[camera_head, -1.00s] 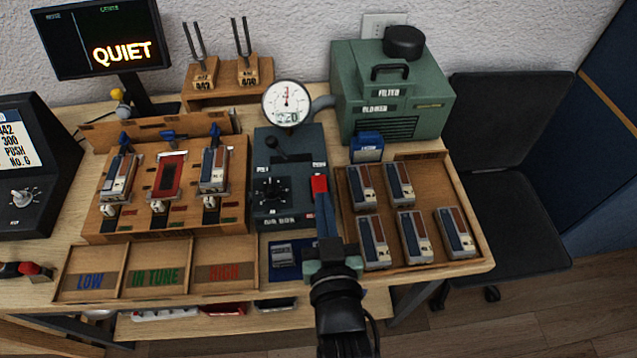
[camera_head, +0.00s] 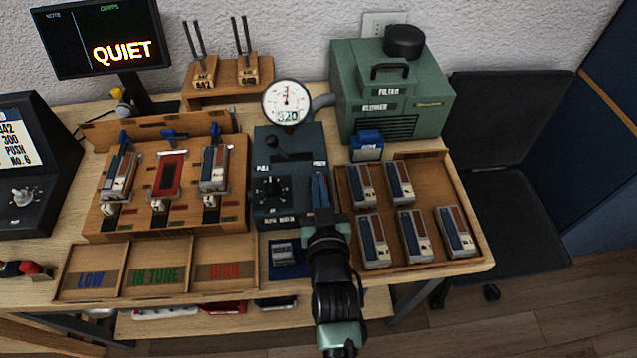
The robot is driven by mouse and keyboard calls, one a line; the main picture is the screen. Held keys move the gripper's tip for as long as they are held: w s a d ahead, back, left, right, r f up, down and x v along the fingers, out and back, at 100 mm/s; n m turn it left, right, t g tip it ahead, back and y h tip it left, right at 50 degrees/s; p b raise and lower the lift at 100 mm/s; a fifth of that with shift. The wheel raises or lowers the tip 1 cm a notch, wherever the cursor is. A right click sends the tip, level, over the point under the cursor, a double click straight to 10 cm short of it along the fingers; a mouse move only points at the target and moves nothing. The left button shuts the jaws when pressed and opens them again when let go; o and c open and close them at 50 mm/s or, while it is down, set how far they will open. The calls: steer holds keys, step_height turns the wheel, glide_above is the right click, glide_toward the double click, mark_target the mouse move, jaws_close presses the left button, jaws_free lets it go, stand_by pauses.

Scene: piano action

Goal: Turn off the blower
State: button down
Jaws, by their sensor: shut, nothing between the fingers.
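The green blower (camera_head: 385,90), with a black cap and handle on top, stands at the back right against the wall. A dark grey-green control box (camera_head: 285,150) sits left of it, with a black knob (camera_head: 270,188), a black lever (camera_head: 285,143) and a round gauge (camera_head: 287,103) above. My gripper (camera_head: 320,182) is shut and empty, its blue-tipped fingers over the box's right side. They cover the spot where a red part showed earlier. Contact with the box, and the red part's state, cannot be told.
A wooden tray (camera_head: 410,262) with several reed blocks lies right of my gripper. A wooden rack (camera_head: 165,222) with three blocks stands at the left, with sorting trays (camera_head: 160,292) in front. A blue pad (camera_head: 287,268) lies below the control box. The screen (camera_head: 100,40) reads QUIET.

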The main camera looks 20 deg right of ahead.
steer(key=shift+w+r+g+p, duration=0.1)
steer(key=shift+g+p, duration=0.2)
steer(key=shift+p, duration=0.55)
steer(key=shift+p, duration=0.4)
steer(key=shift+w+f+g, duration=0.1)
steer(key=shift+f+g, duration=0.2)
steer(key=shift+f, duration=0.1)
steer(key=shift+r, duration=0.1)
steer(key=shift+w+r, duration=0.1)
steer(key=shift+r, duration=0.25)
steer(key=r+p, duration=0.1)
steer(key=r, duration=0.1)
steer(key=r+p, duration=0.2)
steer(key=shift+w+d+r, duration=0.1)
steer(key=shift+w, duration=0.1)
steer(key=v, duration=0.9)
steer(key=shift+s+r+b, duration=0.3)
steer(key=shift+s+b, duration=0.05)
steer(key=shift+b, duration=0.1)
